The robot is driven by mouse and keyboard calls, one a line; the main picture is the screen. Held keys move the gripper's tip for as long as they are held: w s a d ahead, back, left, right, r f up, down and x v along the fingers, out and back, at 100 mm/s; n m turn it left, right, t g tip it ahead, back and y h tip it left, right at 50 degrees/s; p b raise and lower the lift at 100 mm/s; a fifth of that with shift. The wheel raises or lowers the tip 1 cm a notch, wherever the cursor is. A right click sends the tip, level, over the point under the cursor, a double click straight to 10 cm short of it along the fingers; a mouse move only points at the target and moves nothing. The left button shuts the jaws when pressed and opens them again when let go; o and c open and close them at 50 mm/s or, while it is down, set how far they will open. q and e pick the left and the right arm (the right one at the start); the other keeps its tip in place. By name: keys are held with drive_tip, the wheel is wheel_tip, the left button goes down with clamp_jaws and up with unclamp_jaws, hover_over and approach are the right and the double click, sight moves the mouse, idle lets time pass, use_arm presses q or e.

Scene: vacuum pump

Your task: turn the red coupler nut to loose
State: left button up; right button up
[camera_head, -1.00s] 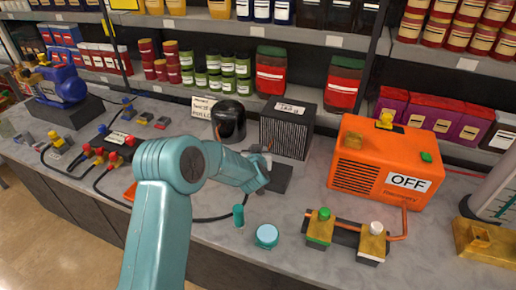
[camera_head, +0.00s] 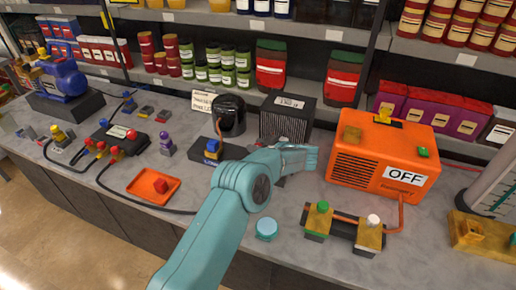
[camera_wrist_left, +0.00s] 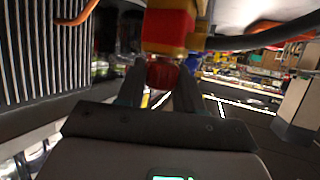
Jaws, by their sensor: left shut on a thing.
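The red coupler nut (camera_wrist_left: 162,76) appears as a dark red round piece under a brass ring and a red block (camera_wrist_left: 168,22) in the left wrist view. My left gripper (camera_wrist_left: 161,70) has one dark finger on each side of it and is shut on it. In the head view my left arm reaches right, its wrist between the black finned box (camera_head: 287,122) and the orange recovery machine (camera_head: 382,158). There the arm hides the nut and the fingertips. My right gripper is not in view.
The orange machine reads OFF. In front of it stands a manifold with a green knob (camera_head: 323,206) and a white knob (camera_head: 373,219). A light blue round cap (camera_head: 266,228) is near the arm. An orange tray (camera_head: 142,190) lies left on the open counter.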

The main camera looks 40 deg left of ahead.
use_arm(q)
drive_tip(key=shift+n+g+b, duration=0.5)
drive_tip(key=shift+n+g, duration=0.1)
drive_tip(key=shift+g, duration=0.1)
drive_tip(key=shift+r+g, duration=0.1)
drive_tip(key=shift+g, duration=0.2)
drive_tip(key=o, duration=1)
drive_tip(key=shift+d+r, duration=0.1)
drive_tip(key=shift+d, duration=0.35)
drive_tip(key=b+v, duration=0.2)
drive_tip(key=v, duration=1.3)
drive_tip(key=shift+s+d+b, duration=0.15)
drive_tip(key=shift+d+b, duration=0.05)
drive_tip(key=shift+b, duration=0.15)
